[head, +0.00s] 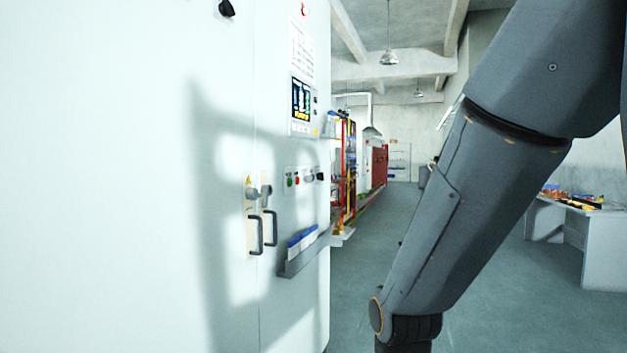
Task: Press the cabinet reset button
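A large white cabinet (110,170) fills the left side of the head view. A small panel on its front carries a row of controls: a green button (291,182), a red button (297,180), a grey or bluish control (309,178) and a black knob (320,177). The labels are too small to read, so I cannot tell which control is the reset button. My arm comes down from the upper right, to the right of the cabinet and apart from it in the picture. My gripper is out of view below the bottom edge.
A lit screen (301,100) is above the controls. Door handles (256,235) and a shelf (293,266) with blue-topped items stick out below. A white table (608,222) with clutter stands at the right. Open grey floor (500,310) lies between. A shadow falls across the cabinet.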

